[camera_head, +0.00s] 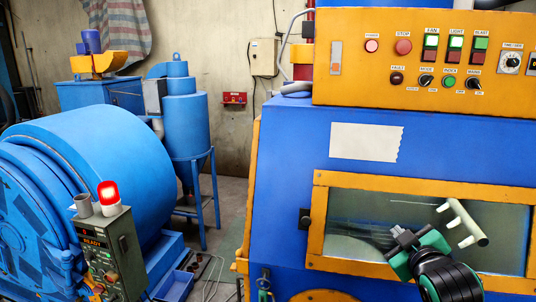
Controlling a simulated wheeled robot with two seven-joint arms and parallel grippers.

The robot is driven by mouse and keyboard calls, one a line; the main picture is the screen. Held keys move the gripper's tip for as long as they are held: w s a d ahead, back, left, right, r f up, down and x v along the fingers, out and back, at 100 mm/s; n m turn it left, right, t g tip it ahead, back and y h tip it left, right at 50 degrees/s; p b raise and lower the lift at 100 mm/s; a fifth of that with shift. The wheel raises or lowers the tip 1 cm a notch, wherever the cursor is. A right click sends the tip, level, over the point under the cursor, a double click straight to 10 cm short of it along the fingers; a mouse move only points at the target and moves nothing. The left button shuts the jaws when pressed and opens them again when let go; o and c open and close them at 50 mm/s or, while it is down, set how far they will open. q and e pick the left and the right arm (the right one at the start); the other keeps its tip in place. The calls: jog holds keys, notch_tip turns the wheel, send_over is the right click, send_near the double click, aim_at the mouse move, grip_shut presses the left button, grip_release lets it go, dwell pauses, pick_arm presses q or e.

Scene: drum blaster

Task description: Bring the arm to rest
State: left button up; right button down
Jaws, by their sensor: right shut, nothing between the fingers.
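My right gripper (404,238) is at the lower right, in front of the window (362,210) of the blue blasting cabinet. My left gripper and left arm are not in view.
The blue cabinet (285,190) with its yellow control panel (400,85) fills the right side. A blue drum machine (120,165) stands at the left, with a control box (108,250) bearing a lit red lamp (109,192). Open floor (228,205) lies between the machines.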

jog(key=s+a+f+m+g, duration=0.1)
jog(key=s+f+g, duration=0.1)
jog(key=s+f, duration=0.35)
jog(key=s+a+f+g, duration=0.2)
jog(key=f, duration=0.7)
jog(key=s+a+f+m+g+y, duration=0.15)
jog(key=s+f+g, duration=0.25)
jog(key=s+f, duration=0.65)
jog(key=s+a+f+m+g+h, duration=0.1)
jog(key=s+a+f+m+g, duration=0.2)
jog(key=s+f, duration=0.8)
jog(key=s+f+g+b, duration=0.1)
jog(key=s+f+b, duration=0.1)
jog(key=f, duration=1.4)
jog(key=s+f+g+b, duration=0.2)
jog(key=s+f+b, duration=0.1)
jog(key=f, duration=1.4)
jog(key=s+d+f+b, duration=0.2)
jog(key=s+f, duration=0.7)
jog(key=f, duration=0.3)
jog(key=s+d+f+b, duration=0.2)
jog(key=s+f, duration=0.7)
jog(key=f, duration=0.3)
jog(key=shift+s+n+g, duration=0.35)
jog(key=shift+s+g, duration=0.05)
